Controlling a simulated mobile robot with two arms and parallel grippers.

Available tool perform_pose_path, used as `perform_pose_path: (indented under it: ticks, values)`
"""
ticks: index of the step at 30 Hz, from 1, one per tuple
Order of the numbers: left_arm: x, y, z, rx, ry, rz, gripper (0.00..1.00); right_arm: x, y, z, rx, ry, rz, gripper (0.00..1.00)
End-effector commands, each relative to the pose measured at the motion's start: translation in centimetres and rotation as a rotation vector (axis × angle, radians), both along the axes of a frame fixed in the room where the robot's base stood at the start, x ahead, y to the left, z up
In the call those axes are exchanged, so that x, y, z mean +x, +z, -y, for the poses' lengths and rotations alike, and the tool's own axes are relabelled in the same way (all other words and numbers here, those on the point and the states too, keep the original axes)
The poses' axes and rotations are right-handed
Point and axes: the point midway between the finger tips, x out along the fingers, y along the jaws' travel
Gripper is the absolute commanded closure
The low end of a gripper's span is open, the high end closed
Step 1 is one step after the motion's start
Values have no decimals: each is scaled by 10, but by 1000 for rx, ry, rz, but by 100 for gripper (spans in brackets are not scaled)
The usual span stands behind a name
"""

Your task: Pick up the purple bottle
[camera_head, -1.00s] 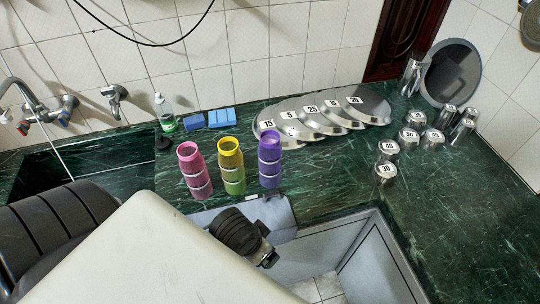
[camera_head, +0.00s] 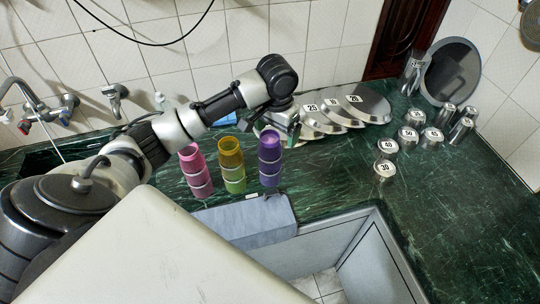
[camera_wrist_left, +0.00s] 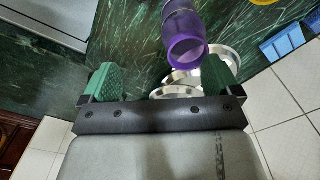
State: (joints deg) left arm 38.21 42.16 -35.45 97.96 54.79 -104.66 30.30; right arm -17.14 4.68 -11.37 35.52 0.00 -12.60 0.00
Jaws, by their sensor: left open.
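The purple bottle (camera_head: 270,160) stands upright on the green marble counter, at the right end of a row with a yellow bottle (camera_head: 231,160) and a pink bottle (camera_head: 195,170). My left gripper (camera_head: 280,128) is above and just behind the purple bottle. In the left wrist view the gripper (camera_wrist_left: 158,85) has its two green fingers spread wide. The purple bottle (camera_wrist_left: 184,40) shows ahead of the gap between them, its open rim toward the camera, with nothing held. My right gripper is not in view.
Steel plates with number labels (camera_head: 365,104) lie overlapping behind the bottles, close to my left gripper. Numbered steel cups (camera_head: 408,137) and a round steel tray (camera_head: 450,72) are at the right. The counter's right front is clear.

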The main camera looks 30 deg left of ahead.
Motion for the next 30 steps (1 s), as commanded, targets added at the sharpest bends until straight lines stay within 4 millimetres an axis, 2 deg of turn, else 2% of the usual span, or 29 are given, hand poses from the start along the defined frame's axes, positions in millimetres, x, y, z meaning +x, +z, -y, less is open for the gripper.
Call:
perform_pose_path:
  ticks: [1,3,7,15,23,27,30]
  values:
    - [9,15,-14,9,41,-3,8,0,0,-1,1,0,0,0]
    - [14,26,-25,10,79,-14,8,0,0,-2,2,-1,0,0]
    - [18,32,-34,9,116,-27,8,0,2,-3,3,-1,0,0]
    - [18,-6,-35,8,120,-30,8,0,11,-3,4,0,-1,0]
    - [19,-27,-35,8,119,-30,8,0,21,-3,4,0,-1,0]
    - [22,-48,-37,9,119,-29,8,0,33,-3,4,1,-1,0]
    - [22,-63,-36,8,118,-29,8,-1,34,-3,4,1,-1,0]
